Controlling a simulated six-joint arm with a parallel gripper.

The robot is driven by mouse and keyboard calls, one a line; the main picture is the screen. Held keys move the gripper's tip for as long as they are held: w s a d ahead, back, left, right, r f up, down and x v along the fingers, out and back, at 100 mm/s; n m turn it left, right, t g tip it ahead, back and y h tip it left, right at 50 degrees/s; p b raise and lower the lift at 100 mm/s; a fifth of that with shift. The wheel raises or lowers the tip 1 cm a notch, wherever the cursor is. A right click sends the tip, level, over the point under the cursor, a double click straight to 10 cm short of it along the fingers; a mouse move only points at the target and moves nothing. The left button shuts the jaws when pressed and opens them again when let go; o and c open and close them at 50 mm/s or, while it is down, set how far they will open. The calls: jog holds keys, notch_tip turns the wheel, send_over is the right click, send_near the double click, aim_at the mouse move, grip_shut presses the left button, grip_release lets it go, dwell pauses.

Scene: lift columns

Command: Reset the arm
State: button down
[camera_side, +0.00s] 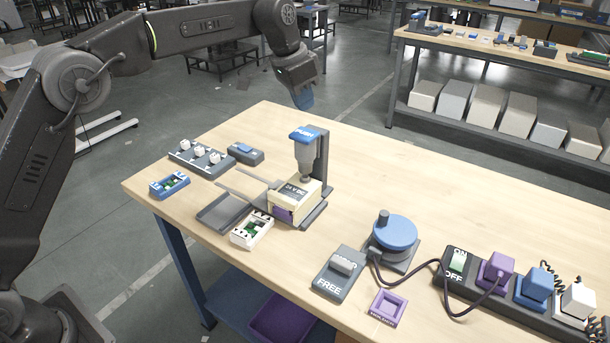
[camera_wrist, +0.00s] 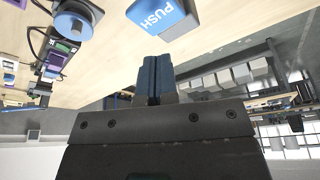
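The wooden bench (camera_side: 440,220) holds a cream 24V DC block (camera_side: 297,197), a grey tray (camera_side: 222,211), a blue round knob (camera_side: 394,233), a FREE switch (camera_side: 340,272), a purple frame (camera_side: 387,307) and a power strip (camera_side: 458,279). A shelf unit (camera_side: 480,125) stands behind.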

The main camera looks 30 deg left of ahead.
jog(key=s+a+r+n+t, duration=0.15)
jog(key=s+r, duration=0.25)
jog(key=s, duration=0.5)
jog(key=s+a+r+n, duration=0.2)
jog(key=s+a+r, duration=0.1)
jog(key=s, duration=0.6)
jog(key=s+a+f, duration=0.1)
jog(key=s+f, duration=0.1)
jog(key=s, duration=0.4)
jog(key=s+a+f+n+y, duration=0.1)
jog(key=s+f, duration=0.2)
jog(key=s, duration=0.4)
jog(key=s+a+f+n+t, duration=0.1)
jog(key=s+f, duration=0.2)
jog(key=s, duration=0.4)
jog(key=shift+f+y, duration=0.25)
jog(key=shift+y, duration=0.05)
jog(key=shift+n, duration=0.25)
